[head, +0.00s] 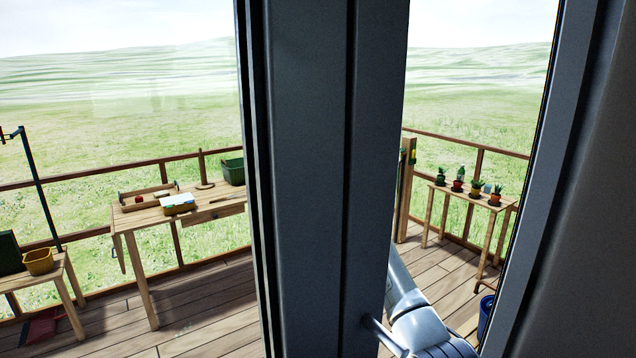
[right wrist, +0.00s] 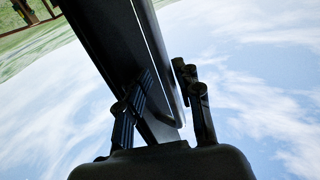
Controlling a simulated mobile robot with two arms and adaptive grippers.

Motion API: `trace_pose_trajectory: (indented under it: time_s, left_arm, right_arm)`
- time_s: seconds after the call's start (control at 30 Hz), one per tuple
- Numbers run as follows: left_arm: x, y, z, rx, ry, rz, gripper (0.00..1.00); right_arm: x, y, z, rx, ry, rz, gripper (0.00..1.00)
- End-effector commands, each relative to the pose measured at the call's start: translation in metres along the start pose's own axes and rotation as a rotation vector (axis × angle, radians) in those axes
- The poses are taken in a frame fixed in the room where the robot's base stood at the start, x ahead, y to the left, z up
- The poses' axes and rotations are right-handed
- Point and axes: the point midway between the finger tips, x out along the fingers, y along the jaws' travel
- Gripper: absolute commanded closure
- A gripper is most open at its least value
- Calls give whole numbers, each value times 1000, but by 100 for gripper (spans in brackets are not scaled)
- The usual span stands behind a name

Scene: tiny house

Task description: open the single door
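The door's dark grey upright edge (head: 320,170) fills the middle of the head view, with its glass pane (head: 120,130) to the left. A wide gap lies between this edge and the dark frame (head: 560,180) on the right, so the door looks ajar. A short metal bar (head: 384,335), perhaps the handle, sticks out low on the edge. In the right wrist view my right gripper (right wrist: 163,78) has its fingers apart, on either side of a dark door edge (right wrist: 108,45). I cannot tell whether they touch it. My left gripper is not in view.
Beyond the door is a wooden deck with a railing (head: 480,160). A workbench (head: 140,218) with tools and a green bin (head: 233,171) stands left. A small table (head: 450,190) with potted plants and a blue container (head: 486,312) are right. My arm shows low in the gap.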

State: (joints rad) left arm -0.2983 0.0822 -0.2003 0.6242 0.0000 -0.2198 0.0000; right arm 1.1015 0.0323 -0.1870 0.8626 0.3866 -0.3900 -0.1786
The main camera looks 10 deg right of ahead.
Motion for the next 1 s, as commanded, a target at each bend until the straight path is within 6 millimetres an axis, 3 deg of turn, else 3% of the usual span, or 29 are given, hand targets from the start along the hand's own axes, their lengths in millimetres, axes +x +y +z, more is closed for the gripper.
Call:
trace_pose_trajectory:
  time_s: [0.27,0.47,1.0]
  left_arm:
    - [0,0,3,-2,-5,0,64]
    - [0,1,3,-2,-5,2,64]
    - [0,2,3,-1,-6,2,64]
  right_arm:
    - [-1,-2,-2,0,4,-3,66]
    - [-13,-2,-1,1,5,-4,66]
    - [-88,2,0,0,4,1,66]
